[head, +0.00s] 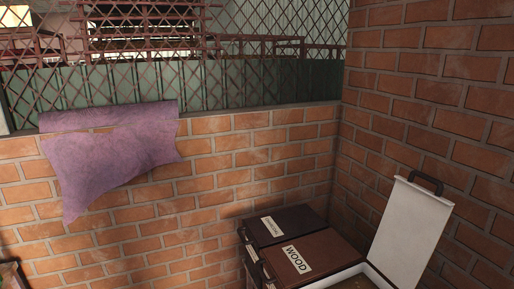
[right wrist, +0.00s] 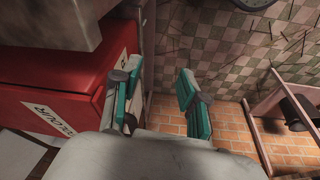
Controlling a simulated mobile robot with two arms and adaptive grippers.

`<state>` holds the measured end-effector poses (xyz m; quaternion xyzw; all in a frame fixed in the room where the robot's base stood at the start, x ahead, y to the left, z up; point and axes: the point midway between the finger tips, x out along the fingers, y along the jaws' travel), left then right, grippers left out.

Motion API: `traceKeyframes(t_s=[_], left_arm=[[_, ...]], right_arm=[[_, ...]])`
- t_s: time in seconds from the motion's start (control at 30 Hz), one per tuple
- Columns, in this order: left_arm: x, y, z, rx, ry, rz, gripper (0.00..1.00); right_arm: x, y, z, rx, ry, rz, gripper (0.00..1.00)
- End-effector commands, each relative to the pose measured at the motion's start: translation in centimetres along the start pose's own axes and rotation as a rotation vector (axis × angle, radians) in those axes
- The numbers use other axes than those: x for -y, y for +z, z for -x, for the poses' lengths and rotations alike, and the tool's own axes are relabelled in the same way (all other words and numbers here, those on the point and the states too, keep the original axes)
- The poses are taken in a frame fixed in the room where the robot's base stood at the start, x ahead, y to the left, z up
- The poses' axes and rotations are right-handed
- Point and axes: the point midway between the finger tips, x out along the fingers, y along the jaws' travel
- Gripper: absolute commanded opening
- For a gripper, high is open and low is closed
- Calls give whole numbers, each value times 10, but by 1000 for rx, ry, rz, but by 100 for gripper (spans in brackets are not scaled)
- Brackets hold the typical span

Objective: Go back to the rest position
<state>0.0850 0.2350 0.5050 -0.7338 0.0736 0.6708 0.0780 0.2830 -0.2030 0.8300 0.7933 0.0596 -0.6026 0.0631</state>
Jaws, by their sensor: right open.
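My right gripper (right wrist: 157,92) shows in the right wrist view with its two teal-padded fingers spread apart and nothing between them. It is just to the right of a red box (right wrist: 55,85) with a white label; I cannot tell whether they touch. Neither gripper shows in the head view, and my left gripper is in no view.
In the head view, a brown case labelled WOOD (head: 308,258), a darker case (head: 283,222) and an open white-lined case (head: 408,232) stand at lower right by brick walls. A purple cloth (head: 112,160) hangs left. Thin sticks (right wrist: 290,42) lie scattered on checkered tiles.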

Motion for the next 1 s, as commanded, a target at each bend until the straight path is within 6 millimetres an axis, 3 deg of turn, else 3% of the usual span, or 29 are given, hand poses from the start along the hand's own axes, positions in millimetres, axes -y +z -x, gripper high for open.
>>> traceKeyframes(t_s=[0.17, 0.27, 0.4, 0.6, 0.8, 1.0], left_arm=[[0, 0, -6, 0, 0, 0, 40], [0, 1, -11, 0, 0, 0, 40], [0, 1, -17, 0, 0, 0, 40], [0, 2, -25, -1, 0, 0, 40], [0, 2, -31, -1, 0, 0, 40], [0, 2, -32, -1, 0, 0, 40]], right_arm=[[4, 22, -67, 33, -5, 5, 43], [6, 46, -117, 55, -8, 9, 43], [9, 94, -185, 88, -12, 15, 43], [12, 180, -256, 133, -17, 27, 43], [13, 255, -287, 167, -20, 36, 43], [12, 286, -292, 178, -21, 40, 43]])
